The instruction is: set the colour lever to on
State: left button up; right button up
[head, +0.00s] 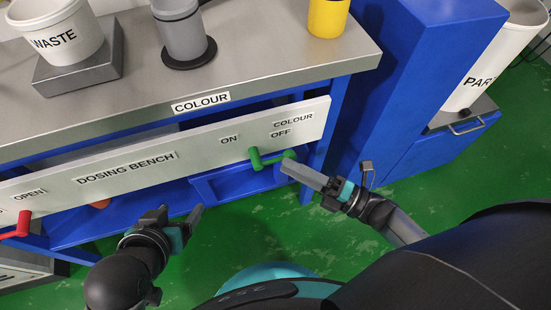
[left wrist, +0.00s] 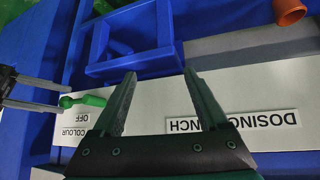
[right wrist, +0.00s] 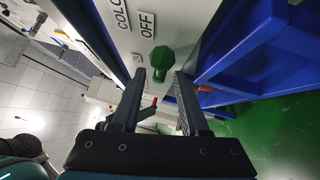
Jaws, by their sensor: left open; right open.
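The green colour lever (head: 268,159) is on the white front panel (head: 110,182) of the bench, below the ON label (head: 229,139) and the OFF label (head: 281,133). It lies roughly level, its right end under OFF. My right gripper (head: 291,168) is open at that right end. In the right wrist view the lever's green end (right wrist: 160,60) shows just beyond and between the fingertips; I cannot tell if they touch. The lever (left wrist: 82,100) also shows in the left wrist view. My left gripper (head: 181,211) is open and empty, before the panel's lower edge.
A red lever (head: 16,226) sits by the OPEN label at the panel's left. The waste bucket (head: 58,40), a grey cup (head: 181,35) and a yellow container (head: 327,15) stand above. A blue cabinet (head: 400,80) is to the right. The green floor in front is clear.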

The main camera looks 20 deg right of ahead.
aim_at(276, 159)
pick_arm(q)
jog(key=shift+w+d+t+h+b, duration=0.35)
jog(key=shift+w+d+t, duration=0.2)
jog(key=shift+d+t, duration=0.25)
pick_arm(e)
jog(key=shift+x, duration=2.25)
grip_shut()
jog(key=shift+d, duration=0.1)
